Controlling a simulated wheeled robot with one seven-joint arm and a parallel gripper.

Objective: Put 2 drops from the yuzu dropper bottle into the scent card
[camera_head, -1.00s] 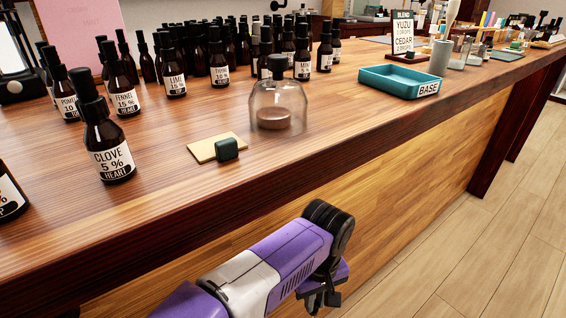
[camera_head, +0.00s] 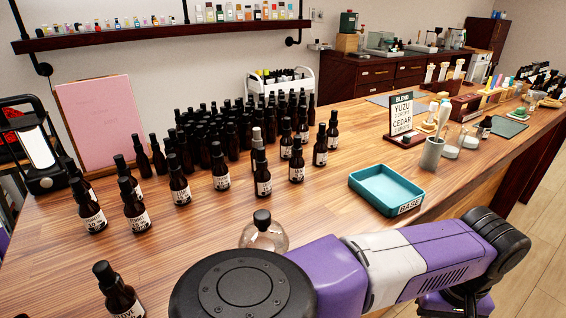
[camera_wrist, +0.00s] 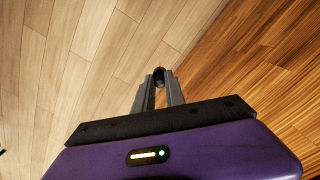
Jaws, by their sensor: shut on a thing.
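In the wrist view, the two fingers of my gripper (camera_wrist: 158,90) are closed on a small dark round-topped object (camera_wrist: 158,76). Only its top shows, so I cannot tell whether it belongs to the yuzu dropper bottle. In the head view my purple arm crosses the bottom right, and my fingertips cannot be made out there. Many brown dropper bottles with black tops stand on the counter, such as this front one (camera_head: 263,176). No label reading yuzu is legible on a bottle. No scent card can be made out now; my arm covers part of the front counter.
A teal tray (camera_head: 352,184) marked BASE stands on the wooden counter. A blend sign (camera_head: 402,112) naming yuzu and cedar stands behind it, beside a grey cup (camera_head: 432,153). Floor lies beyond the counter's right edge.

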